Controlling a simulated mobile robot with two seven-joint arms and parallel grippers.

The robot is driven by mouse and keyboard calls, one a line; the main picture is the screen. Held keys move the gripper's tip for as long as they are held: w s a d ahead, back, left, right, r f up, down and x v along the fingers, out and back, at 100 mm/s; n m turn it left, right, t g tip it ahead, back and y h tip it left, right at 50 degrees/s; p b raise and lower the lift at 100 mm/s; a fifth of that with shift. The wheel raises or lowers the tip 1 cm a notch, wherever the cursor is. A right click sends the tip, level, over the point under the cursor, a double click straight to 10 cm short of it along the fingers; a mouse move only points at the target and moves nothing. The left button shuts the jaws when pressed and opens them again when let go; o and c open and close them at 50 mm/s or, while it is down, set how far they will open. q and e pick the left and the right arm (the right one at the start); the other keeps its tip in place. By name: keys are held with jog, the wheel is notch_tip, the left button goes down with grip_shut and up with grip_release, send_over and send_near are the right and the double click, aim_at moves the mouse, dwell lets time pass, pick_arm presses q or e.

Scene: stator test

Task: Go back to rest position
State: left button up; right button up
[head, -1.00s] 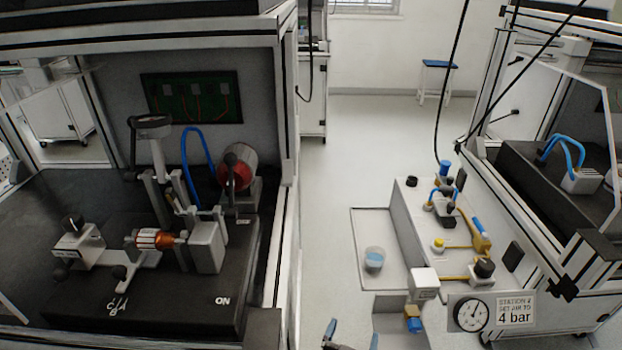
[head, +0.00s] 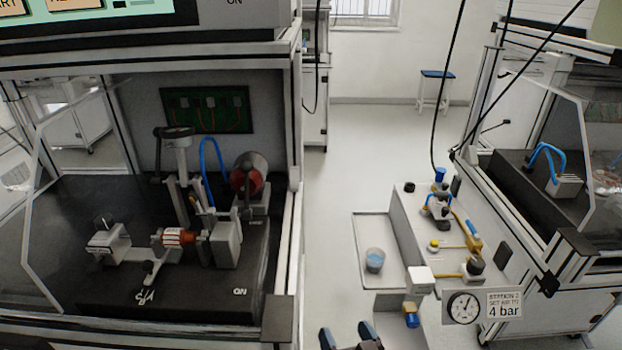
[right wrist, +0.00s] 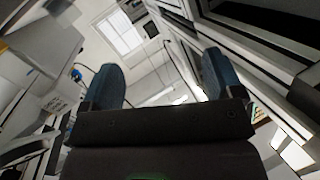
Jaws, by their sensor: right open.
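My right gripper (head: 346,334) shows at the bottom middle of the head view, in front of the gap between the two stations. Its two blue-tipped fingers are apart, with nothing between them. In the right wrist view the same gripper (right wrist: 165,80) is open and empty, with a window and wall far behind it. My left gripper is not in view. In the left station, a copper-and-white stator part (head: 174,237) sits in the fixture on the black base plate (head: 120,298).
At right stands a pneumatic panel (head: 408,222) with a pressure gauge (head: 463,307) and a "4 bar" sign (head: 504,304). A cup (head: 375,260) stands on the grey tray (head: 362,222). A blue stool (head: 436,75) is at the back. The floor (head: 350,150) between the stations is clear.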

pick_arm(q)
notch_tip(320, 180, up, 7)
jog(key=p, duration=0.6)
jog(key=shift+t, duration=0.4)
pick_arm(e)
jog(key=s+d+g+h, duration=0.5)
jog(key=s+d, duration=1.5)
jog(key=s, duration=0.3)
jog(key=shift+s+d+n+h, duration=0.15)
jog(key=shift+s+n+h, duration=0.15)
jog(key=shift+h, duration=0.1)
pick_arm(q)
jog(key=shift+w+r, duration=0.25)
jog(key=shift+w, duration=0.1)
pick_arm(e)
jog(key=shift+r, duration=0.1)
